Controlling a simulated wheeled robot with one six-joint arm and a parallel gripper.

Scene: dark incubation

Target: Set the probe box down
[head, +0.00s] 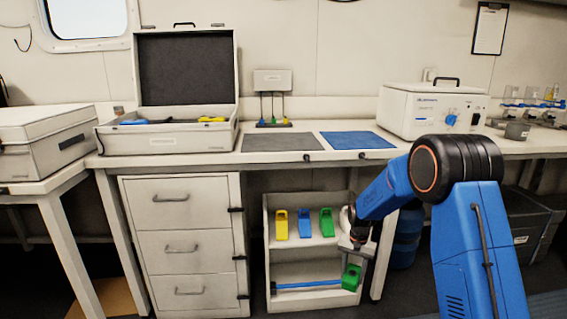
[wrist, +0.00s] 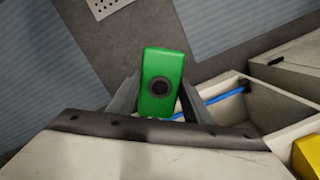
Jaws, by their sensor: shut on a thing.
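A green probe box (head: 351,277) with a dark round port on its face hangs below my gripper (head: 357,248). In the wrist view the green box (wrist: 163,70) sits between the two grey fingers of my gripper (wrist: 160,98), which are shut on it. In the head view the box is in front of the right end of the white shelf unit's (head: 266,225) lower level. Whether it touches the shelf cannot be told. A yellow box (head: 281,223), a blue box (head: 305,222) and another green box (head: 327,222) stand in a row on the upper shelf.
A blue rod (head: 305,284) lies along the lower shelf; it also shows in the wrist view (wrist: 225,94). The bench above carries an open case (head: 165,138), a grey mat (head: 282,142), a blue mat (head: 356,140) and a white instrument (head: 405,112). Drawers (head: 180,240) stand left of the shelf.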

